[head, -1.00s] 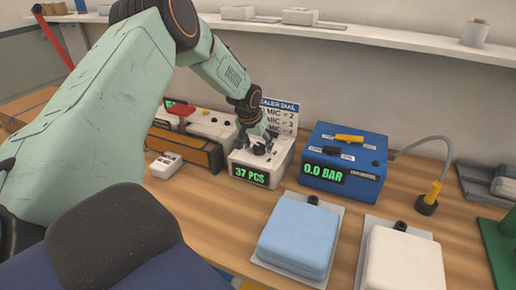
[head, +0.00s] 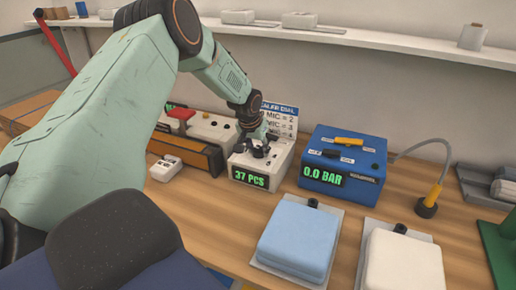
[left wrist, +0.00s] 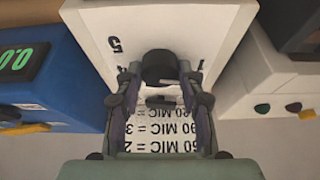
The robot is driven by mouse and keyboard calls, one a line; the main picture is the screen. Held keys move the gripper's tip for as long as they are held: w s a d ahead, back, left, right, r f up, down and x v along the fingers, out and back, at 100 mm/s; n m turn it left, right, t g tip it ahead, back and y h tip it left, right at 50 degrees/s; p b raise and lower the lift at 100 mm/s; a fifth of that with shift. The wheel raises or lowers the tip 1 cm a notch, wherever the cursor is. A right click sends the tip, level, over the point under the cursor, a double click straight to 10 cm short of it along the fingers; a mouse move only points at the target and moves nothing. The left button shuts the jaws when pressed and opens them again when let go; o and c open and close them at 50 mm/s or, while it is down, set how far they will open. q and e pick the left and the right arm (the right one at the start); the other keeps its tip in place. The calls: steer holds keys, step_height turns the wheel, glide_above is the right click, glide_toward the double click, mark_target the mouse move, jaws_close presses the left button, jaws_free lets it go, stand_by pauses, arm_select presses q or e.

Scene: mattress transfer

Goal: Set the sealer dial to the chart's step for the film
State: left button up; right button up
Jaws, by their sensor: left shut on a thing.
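The sealer is a white box (head: 283,160) with a green "37 PCS" display on its front. My left gripper (head: 258,150) reaches down onto its top. In the left wrist view my left gripper (left wrist: 160,82) is shut on the black dial knob (left wrist: 158,64), one finger on each side. A "5" is printed on the white top beside the knob; the knob's pointer is hidden. The chart (head: 280,113) stands behind the box, partly covered by my arm. It also shows upside down in the left wrist view (left wrist: 165,146), with lines ending in 2 and 3. My right gripper is out of view.
A blue box (head: 365,185) reading "0.0 BAR" stands right of the sealer. A light blue pack (head: 298,240) and a cream pack (head: 403,265) lie in front. A small white device (head: 166,168) and a box with a red part (head: 182,114) are to the left.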

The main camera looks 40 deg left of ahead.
arm_select(q)
steer(key=shift+c, duration=0.4)
steer(key=shift+a+f+m+b, duration=0.1)
steer(key=shift+m+b, duration=0.3)
steer(key=shift+b, duration=0.2)
steer(key=m+h+b, duration=0.2)
steer(key=m+b, duration=0.3)
steer(key=b, duration=0.1)
steer(key=shift+w+a, duration=0.1)
steer(key=shift+a+m+h+b, duration=0.1)
steer(key=shift+m+h+b, duration=0.7)
steer(key=shift+m+b, duration=0.95)
steer(key=shift+m, duration=0.45)
steer(key=o, duration=1.2)
steer(key=shift+g, duration=0.3)
steer(key=shift+c, duration=0.2)
